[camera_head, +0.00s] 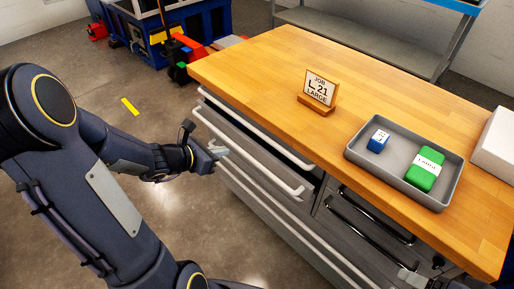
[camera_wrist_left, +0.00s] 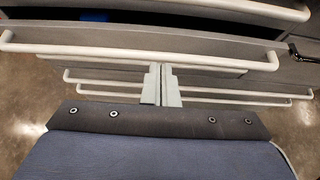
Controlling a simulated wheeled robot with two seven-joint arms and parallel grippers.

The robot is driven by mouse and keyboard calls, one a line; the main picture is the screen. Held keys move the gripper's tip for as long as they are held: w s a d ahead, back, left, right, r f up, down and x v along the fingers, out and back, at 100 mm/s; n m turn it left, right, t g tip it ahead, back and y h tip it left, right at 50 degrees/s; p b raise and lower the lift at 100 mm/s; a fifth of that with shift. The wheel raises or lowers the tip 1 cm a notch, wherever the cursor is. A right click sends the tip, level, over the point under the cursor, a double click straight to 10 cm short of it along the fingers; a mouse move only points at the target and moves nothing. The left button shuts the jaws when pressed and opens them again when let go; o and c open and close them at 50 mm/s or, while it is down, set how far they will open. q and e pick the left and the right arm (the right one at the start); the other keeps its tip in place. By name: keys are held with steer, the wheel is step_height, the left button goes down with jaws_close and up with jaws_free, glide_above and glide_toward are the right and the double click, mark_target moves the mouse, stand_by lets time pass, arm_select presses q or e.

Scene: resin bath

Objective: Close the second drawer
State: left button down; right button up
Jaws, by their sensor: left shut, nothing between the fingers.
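The second drawer (camera_head: 240,143) of the wooden-topped cabinet stands out past the drawer above it, with a long white bar handle (camera_head: 250,157). In the left wrist view its handle (camera_wrist_left: 90,49) runs across above the fingers, and a dark opening shows behind its front. My left gripper (camera_head: 219,152) is shut and empty, in front of the drawer bank near the left part of that handle. In the wrist view its fingertips (camera_wrist_left: 161,72) are together just below the handle; contact cannot be told. My right gripper (camera_head: 412,276) shows only in part at the bottom right.
The top drawer's white handle (camera_head: 255,128) is just above. Lower drawers (camera_head: 285,228) and black-handled drawers (camera_head: 365,225) lie below and right. On the worktop (camera_head: 250,68) are a job sign (camera_head: 320,88) and a grey tray (camera_head: 398,187) with blue and green boxes. Floor at left is open.

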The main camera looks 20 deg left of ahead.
mark_target(251, 146)
arm_select(q)
steer(key=b+x, duration=0.2)
steer(key=x, duration=0.7)
steer(key=shift+w+d+f, duration=0.1)
steer(key=shift+w+d, duration=0.05)
steer(key=shift+w, duration=0.1)
steer(key=w, duration=0.1)
steer(key=w+d+b, duration=0.1)
steer(key=w, duration=0.2)
steer(key=shift+w+d+b, duration=0.1)
steer(key=shift+d+b, duration=0.25)
steer(key=shift+d, duration=0.05)
steer(key=shift+r, duration=0.25)
